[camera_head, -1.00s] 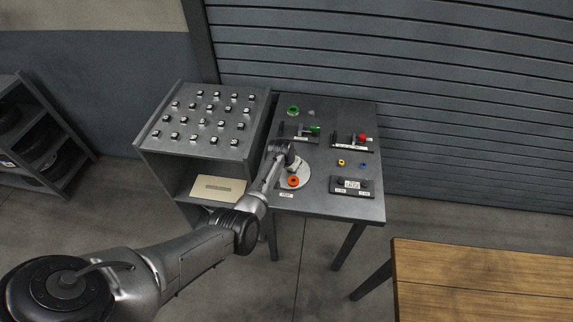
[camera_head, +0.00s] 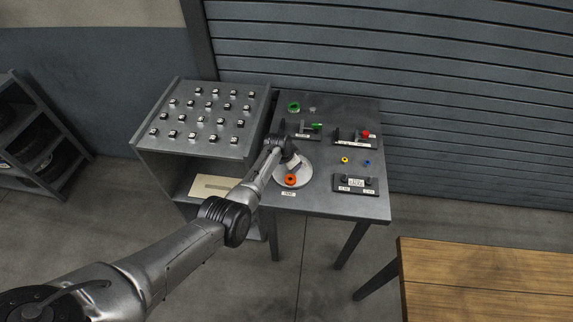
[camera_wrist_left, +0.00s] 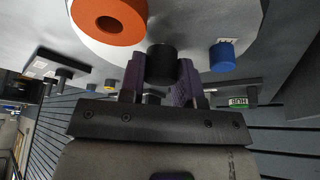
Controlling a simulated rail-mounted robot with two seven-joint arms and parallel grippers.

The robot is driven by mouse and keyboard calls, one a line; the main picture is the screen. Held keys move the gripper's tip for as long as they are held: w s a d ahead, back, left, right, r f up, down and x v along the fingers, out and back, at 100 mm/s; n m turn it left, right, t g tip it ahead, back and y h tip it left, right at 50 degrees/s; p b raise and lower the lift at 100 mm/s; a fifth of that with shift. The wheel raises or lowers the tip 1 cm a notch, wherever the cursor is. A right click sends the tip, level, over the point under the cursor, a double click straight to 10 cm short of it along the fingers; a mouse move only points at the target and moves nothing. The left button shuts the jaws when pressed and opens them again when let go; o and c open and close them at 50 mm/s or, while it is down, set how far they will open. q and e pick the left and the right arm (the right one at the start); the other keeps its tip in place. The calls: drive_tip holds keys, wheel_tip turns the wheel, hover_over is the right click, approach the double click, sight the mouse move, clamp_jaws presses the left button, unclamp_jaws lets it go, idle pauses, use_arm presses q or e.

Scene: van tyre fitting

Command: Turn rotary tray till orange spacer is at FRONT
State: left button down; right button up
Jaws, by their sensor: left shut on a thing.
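The rotary tray (camera_head: 303,174) is a pale round disc on the grey table. The orange spacer (camera_head: 290,180), a thick ring, lies on the disc's near side, just behind a small white label (camera_head: 288,194) on the table edge. It shows large at the top left of the left wrist view (camera_wrist_left: 110,18). My left gripper (camera_wrist_left: 162,72) is shut on a black upright post (camera_wrist_left: 162,62) on the tray; its purple fingers stand on either side. A blue cylinder (camera_wrist_left: 222,56) shows right of the post. In the head view my arm hides part of the tray. My right gripper is not in view.
Behind the tray are a green ring (camera_head: 294,107) and fixtures with green (camera_head: 317,126) and red (camera_head: 366,134) knobs. A yellow piece (camera_head: 345,160), a blue piece (camera_head: 367,163) and a black block (camera_head: 355,184) stand right. A cabinet (camera_head: 205,120) adjoins the table on the left.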

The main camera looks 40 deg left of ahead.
use_arm(q)
drive_tip(key=shift+r, duration=0.1)
idle(0.5)
drive_tip(key=c, duration=0.8)
unclamp_jaws()
drive_tip(key=shift+s+r+p, duration=0.1)
drive_tip(key=shift+r+p, duration=0.2)
drive_tip(key=shift+r, duration=0.1)
drive_tip(key=shift+p+v, duration=1.65)
drive_tip(key=shift+v, duration=4.8)
